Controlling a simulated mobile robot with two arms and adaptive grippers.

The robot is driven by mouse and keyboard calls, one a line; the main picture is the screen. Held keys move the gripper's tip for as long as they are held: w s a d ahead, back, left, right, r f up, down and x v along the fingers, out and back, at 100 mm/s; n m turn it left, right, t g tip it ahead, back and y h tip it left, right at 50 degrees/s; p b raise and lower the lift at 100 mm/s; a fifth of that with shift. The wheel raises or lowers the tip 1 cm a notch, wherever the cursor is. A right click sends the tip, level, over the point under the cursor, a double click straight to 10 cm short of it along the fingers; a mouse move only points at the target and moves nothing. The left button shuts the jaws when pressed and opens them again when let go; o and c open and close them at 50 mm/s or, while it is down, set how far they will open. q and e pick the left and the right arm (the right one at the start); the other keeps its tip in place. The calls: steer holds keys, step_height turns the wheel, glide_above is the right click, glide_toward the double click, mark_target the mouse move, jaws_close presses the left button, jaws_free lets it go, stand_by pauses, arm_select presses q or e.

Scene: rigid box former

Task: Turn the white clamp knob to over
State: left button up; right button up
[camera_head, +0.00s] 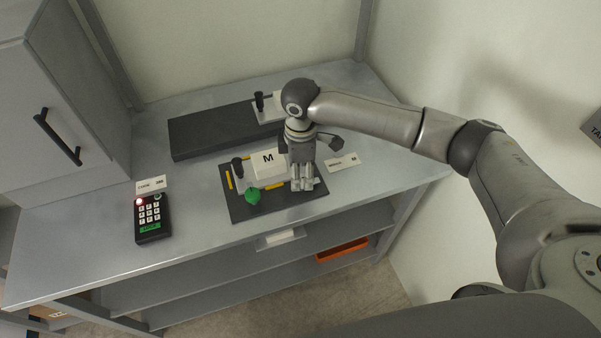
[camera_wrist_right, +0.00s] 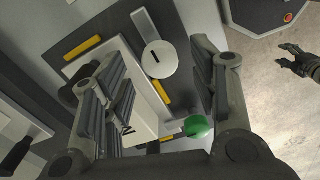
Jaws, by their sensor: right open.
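The white clamp knob (camera_wrist_right: 160,58) is a round disc with a short black mark, seen in the right wrist view on the dark fixture plate (camera_wrist_right: 112,50). A pale grey bar sticks out from under it. In the head view my right gripper hides the knob. My right gripper (camera_head: 303,187) points down over the right side of the fixture plate (camera_head: 245,211). In the wrist view its open fingers (camera_wrist_right: 158,95) stand on either side of the knob's area, with nothing between them; contact cannot be seen. Part of my left gripper (camera_wrist_right: 287,57) shows small at the wrist view's right edge.
A dark slab (camera_head: 205,134) lies behind. A keypad (camera_head: 150,220) with a red light stands left. The bench between is clear.

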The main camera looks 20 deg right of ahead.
steer(key=shift+f, duration=1.2)
steer(key=c, duration=1)
